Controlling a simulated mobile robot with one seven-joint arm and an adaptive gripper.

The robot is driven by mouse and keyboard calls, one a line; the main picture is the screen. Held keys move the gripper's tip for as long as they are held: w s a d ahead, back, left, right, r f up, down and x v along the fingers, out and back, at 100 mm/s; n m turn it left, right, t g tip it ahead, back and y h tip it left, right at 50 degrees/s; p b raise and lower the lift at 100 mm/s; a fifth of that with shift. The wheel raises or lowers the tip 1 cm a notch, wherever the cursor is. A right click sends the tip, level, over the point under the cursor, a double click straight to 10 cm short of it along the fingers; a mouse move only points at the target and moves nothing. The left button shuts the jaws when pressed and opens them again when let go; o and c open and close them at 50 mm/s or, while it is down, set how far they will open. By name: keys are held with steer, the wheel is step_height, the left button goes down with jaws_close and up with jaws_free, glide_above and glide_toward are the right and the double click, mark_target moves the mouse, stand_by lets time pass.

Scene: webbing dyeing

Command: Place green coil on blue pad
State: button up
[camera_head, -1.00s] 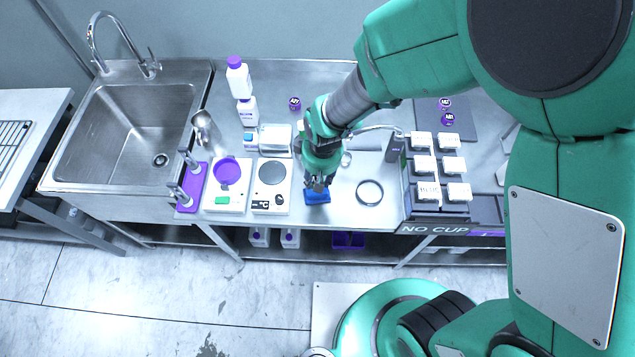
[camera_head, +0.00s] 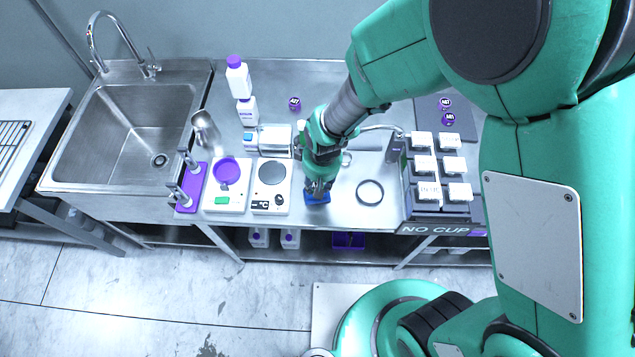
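My gripper (camera_head: 319,187) points down right over the blue pad (camera_head: 325,199) at the front edge of the steel bench. Its fingertips cover much of the pad, so I cannot tell whether they touch it. The fingers are small and dark in this view, and their opening cannot be made out. I cannot make out a green coil. If one is between the fingers or under them, my gripper hides it.
A scale (camera_head: 228,197) and a hot plate (camera_head: 271,173) stand left of the pad. A dark ring (camera_head: 370,192) lies to its right. A black rack (camera_head: 426,209) with several white-topped blocks stands farther right. A sink (camera_head: 120,140) is at left.

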steer(key=shift+f, duration=0.15)
steer(key=o, duration=1.1)
step_height(320, 180, up, 12)
steer(key=s+p, duration=0.1)
steer(key=shift+d, duration=0.45)
steer(key=s+d+r+m+t, duration=0.1)
steer(key=d+r+m, duration=0.1)
steer(key=d+r, duration=0.55)
steer(key=d+r+m+t, duration=0.15)
steer(key=d+r, duration=0.25)
steer(key=r, duration=0.6)
steer(key=s+d+r+m+t, duration=0.2)
steer(key=s+d+r+m, duration=0.2)
steer(key=s+d+r, duration=0.6)
step_height(320, 180, up, 2)
steer(key=shift+s+d+r+h, duration=0.1)
steer(key=shift+s+d+h, duration=0.2)
steer(key=shift+h, duration=0.1)
